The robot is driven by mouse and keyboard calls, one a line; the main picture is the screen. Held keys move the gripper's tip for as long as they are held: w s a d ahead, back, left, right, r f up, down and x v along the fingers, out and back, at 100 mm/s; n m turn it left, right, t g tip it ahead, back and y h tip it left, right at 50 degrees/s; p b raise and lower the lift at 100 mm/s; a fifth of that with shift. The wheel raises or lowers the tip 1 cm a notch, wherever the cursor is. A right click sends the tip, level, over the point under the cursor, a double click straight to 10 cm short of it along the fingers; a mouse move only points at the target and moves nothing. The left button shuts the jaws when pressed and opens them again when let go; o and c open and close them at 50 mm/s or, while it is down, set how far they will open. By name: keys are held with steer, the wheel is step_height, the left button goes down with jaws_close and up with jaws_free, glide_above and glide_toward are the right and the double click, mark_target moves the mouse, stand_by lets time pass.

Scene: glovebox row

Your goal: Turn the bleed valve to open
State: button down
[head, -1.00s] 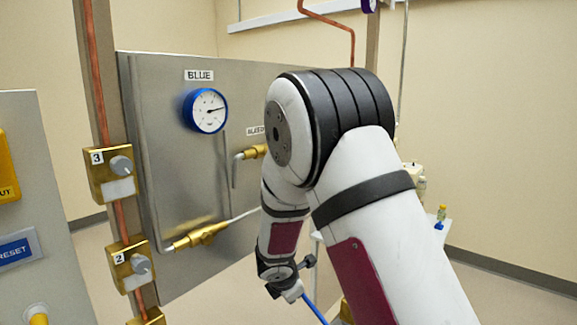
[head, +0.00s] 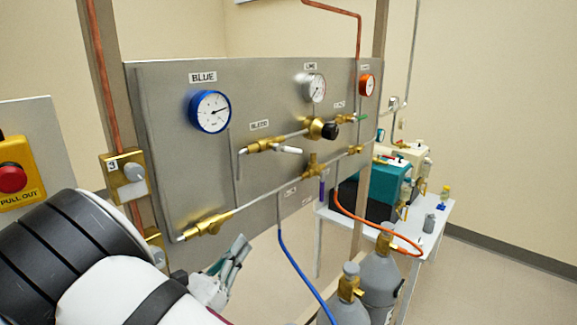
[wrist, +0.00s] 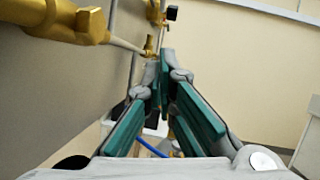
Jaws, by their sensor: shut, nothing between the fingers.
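The bleed valve (head: 264,146) is a brass body with a pale lever (head: 288,150), below the BLEED label (head: 259,125) on the steel panel. The lever points right, roughly along the pipe. My gripper (head: 243,242) is low and left of the valve, near the panel's lower edge, apart from the valve. In the wrist view its green-padded fingers (wrist: 165,65) meet at the tips and hold nothing. A large brass fitting (wrist: 70,22) fills the upper left there; it looks like the panel's lower-left fitting (head: 207,226).
A blue gauge (head: 210,111) is left of the valve; a black knob (head: 330,131) is right of it. A blue hose (head: 290,258) hangs below the panel. Gas cylinders (head: 380,272) and a white table (head: 432,218) stand at right. Space in front of the valve is clear.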

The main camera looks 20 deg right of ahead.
mark_target(288, 150)
steer(key=r+p+x, duration=0.1)
steer(key=x, duration=1)
steer(key=a+r+p+x, duration=0.1)
steer(key=p+x, duration=0.1)
steer(key=x, duration=0.9)
steer(key=shift+d+r, duration=0.2)
steer(key=shift+r, duration=0.25)
steer(key=shift+w, duration=0.1)
steer(key=d+r+t+h, duration=0.1)
steer(key=w+r+t, duration=0.1)
steer(key=shift+w+d+n+t+h+b, duration=0.1)
steer(key=shift+d+n+t+h+b, duration=0.2)
steer(key=shift+d+n+t+h, duration=0.1)
steer(key=shift+f, duration=0.1)
